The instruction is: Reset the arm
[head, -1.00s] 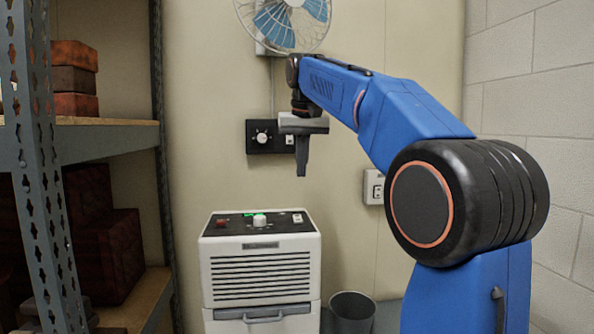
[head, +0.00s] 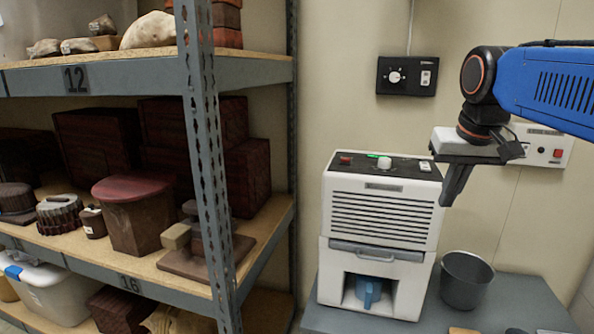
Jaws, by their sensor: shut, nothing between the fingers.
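My gripper (head: 452,192) hangs from the blue arm at the right of the head view. Its dark fingers point down and are shut, with nothing between them. It is in front of the wall, to the right of the white dehumidifier's top and above the grey bin in the picture. The arm reaches in from the right edge, and the rest of it is out of view.
A white dehumidifier (head: 384,215) with a blue jug (head: 368,292) in its lower opening stands on a grey surface (head: 520,296) beside a grey bin (head: 465,280). Metal shelving (head: 215,170) with boxes and carvings fills the left. A black control panel (head: 406,76) and a white box (head: 543,146) are on the wall.

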